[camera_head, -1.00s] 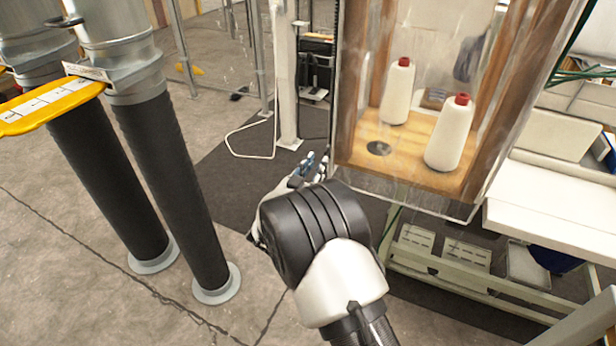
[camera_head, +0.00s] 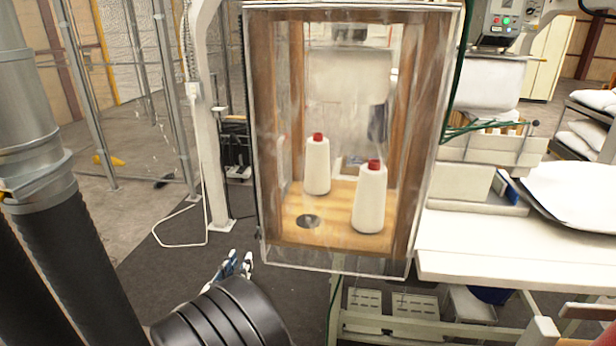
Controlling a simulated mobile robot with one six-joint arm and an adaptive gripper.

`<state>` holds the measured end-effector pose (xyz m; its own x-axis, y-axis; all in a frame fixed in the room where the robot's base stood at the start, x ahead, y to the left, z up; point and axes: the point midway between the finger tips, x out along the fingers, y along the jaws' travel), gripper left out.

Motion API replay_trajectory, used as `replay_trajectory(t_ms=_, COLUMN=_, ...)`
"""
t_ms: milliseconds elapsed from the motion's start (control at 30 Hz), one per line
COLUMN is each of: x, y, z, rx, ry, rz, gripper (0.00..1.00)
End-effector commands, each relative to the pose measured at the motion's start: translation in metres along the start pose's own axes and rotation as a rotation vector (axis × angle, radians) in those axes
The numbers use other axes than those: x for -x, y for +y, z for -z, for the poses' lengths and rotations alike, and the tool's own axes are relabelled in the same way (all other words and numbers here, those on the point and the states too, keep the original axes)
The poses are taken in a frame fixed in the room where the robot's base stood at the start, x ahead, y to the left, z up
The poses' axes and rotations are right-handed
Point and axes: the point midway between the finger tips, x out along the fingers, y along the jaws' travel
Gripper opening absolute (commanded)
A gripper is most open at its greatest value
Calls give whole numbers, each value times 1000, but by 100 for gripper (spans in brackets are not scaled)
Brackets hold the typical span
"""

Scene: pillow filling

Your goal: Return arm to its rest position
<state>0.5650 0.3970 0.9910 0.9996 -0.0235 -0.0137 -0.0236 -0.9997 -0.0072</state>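My gripper (camera_head: 240,262) shows small at the bottom, just beyond the black rounded link of my arm. Its two fingertips point up and stand apart with a gap between them, and I see nothing held. The rest of the gripper is hidden behind my arm link. It is in front of and below the left corner of a clear-walled wooden cabinet, over the dark floor mat as seen from here.
The cabinet (camera_head: 338,262) holds two white thread cones (camera_head: 317,165). A white table (camera_head: 510,245) stands at the right. Large pipes with black sleeves (camera_head: 80,260) stand at the left. Dark floor mat (camera_head: 165,270) lies open between pipes and cabinet.

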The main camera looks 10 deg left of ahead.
Motion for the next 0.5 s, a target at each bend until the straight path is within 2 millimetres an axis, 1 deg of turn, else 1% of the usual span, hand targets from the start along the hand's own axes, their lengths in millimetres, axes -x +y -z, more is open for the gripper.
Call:
replay_trajectory(t_ms=167, x=-28, y=17, z=45, rx=-75, ry=-86, rz=62, gripper=24)
replay_trajectory(t_ms=200, x=-34, y=24, z=58, rx=-93, ry=-118, rz=87, gripper=24)
replay_trajectory(t_ms=267, x=-40, y=35, z=78, rx=-120, ry=-168, rz=128, gripper=24)
replay_trajectory(t_ms=300, x=-42, y=44, z=90, rx=-133, ry=-201, rz=153, gripper=24)
replay_trajectory(t_ms=367, x=-42, y=59, z=108, rx=-150, ry=-252, rz=189, gripper=24)
replay_trajectory(t_ms=400, x=-39, y=70, z=118, rx=-156, ry=-285, rz=212, gripper=24)
replay_trajectory(t_ms=467, x=-33, y=88, z=134, rx=-164, ry=-334, rz=242, gripper=24)
replay_trajectory(t_ms=500, x=-27, y=100, z=142, rx=-165, ry=-367, rz=260, gripper=24)
